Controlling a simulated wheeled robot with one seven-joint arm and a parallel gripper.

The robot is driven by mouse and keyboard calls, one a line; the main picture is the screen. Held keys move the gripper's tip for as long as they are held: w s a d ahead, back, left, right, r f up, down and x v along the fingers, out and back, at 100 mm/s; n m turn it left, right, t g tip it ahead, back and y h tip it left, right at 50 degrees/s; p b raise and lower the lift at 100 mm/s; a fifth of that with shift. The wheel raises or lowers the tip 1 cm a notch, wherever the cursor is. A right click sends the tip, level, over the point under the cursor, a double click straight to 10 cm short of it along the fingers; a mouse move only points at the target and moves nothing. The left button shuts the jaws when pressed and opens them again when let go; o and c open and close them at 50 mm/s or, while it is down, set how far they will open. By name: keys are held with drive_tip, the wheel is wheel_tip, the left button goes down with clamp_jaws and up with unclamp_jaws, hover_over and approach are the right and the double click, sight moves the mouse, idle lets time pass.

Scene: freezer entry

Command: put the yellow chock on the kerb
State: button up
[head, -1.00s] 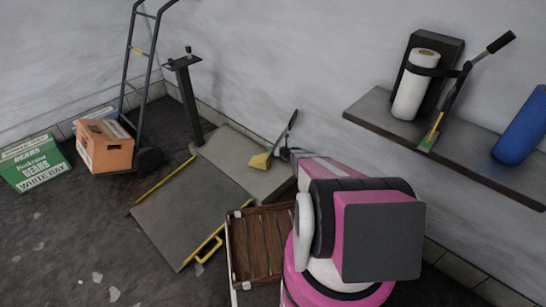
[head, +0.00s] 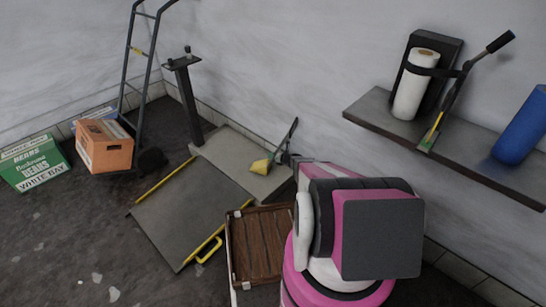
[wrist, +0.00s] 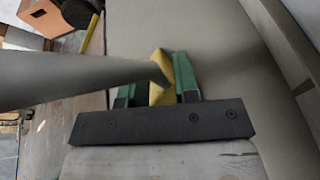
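The yellow chock (head: 260,166) is a small wedge with a long grey handle (head: 288,136) slanting up from it. My gripper (wrist: 163,86) has green fingers on both sides of the chock, pressed against it, and in the wrist view the grey handle (wrist: 70,80) crosses to the left. In the head view the chock is over the pale raised slab that I take for the kerb (head: 235,153), near its right end. Whether its underside touches the slab I cannot tell. My arm hides part of the slab's right end.
A grey ramp (head: 190,215) with yellow edges slopes down from the slab. A brown slatted crate (head: 258,245) lies in front. A dark post (head: 187,100), a hand truck (head: 143,75) and boxes (head: 104,146) stand left. A wall shelf (head: 465,150) is at right.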

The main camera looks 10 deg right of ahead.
drive_tip(key=shift+o, duration=0.3)
drive_tip(key=shift+r, duration=0.1)
drive_tip(key=shift+s+r, duration=0.15)
drive_tip(key=v, duration=1.1)
drive_tip(key=shift+s+d, duration=0.2)
drive_tip(key=shift+s, duration=0.05)
drive_tip(key=shift+r, duration=0.15)
